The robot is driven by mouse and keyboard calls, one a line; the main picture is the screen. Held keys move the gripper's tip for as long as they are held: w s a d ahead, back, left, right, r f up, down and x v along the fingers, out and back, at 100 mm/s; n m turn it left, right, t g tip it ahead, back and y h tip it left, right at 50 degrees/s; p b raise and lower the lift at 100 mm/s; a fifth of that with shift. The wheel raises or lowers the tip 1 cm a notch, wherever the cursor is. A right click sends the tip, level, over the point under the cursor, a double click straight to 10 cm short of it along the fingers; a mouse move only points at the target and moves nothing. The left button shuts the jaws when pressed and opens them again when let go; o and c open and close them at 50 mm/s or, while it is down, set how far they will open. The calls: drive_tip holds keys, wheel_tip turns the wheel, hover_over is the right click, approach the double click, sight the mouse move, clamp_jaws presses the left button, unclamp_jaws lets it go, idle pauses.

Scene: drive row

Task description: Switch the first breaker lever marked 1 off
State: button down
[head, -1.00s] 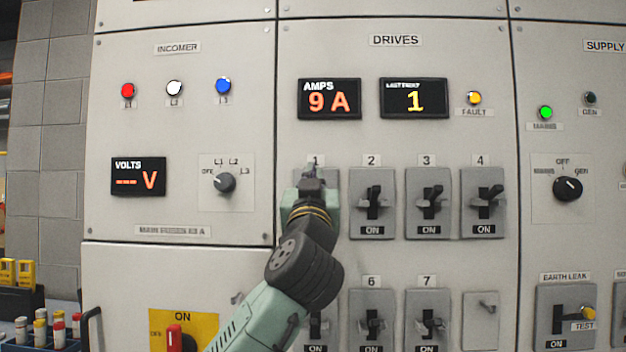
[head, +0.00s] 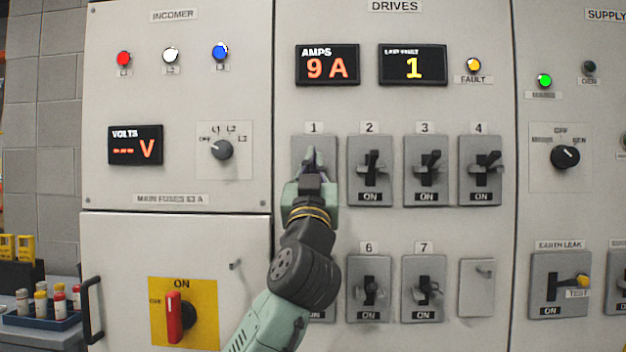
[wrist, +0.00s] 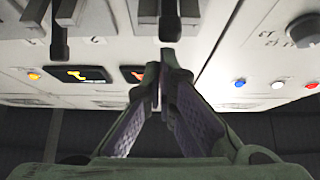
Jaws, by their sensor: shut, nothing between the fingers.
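The first breaker (head: 298,152) is a grey plate under the label 1 (head: 314,127) in the DRIVES panel. In the head view my gripper (head: 313,158) is in front of it and hides most of its lever and its lower part. In the wrist view a dark lever (wrist: 168,22) stands just beyond the closed fingertips of my gripper (wrist: 160,72). I cannot tell whether they touch. The fingers are shut and empty. The lever's position is hard to read.
Breakers 2 (head: 370,170), 3 (head: 425,170) and 4 (head: 480,170) stand to the right, with ON labels showing. Breakers 6 (head: 369,288) and 7 (head: 423,288) are below. A red switch handle (head: 174,316) is at the lower left. The last-fault display (head: 412,66) reads 1.

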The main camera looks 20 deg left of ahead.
drive_tip(key=f+b, duration=0.1)
drive_tip(key=f+t+b, duration=0.1)
drive_tip(key=f+b, duration=0.1)
drive_tip(key=shift+w+a+f+t+y, duration=0.2)
drive_tip(key=shift+a+t+y, duration=0.1)
drive_tip(key=shift+y, duration=0.1)
drive_tip(key=shift+r, duration=0.2)
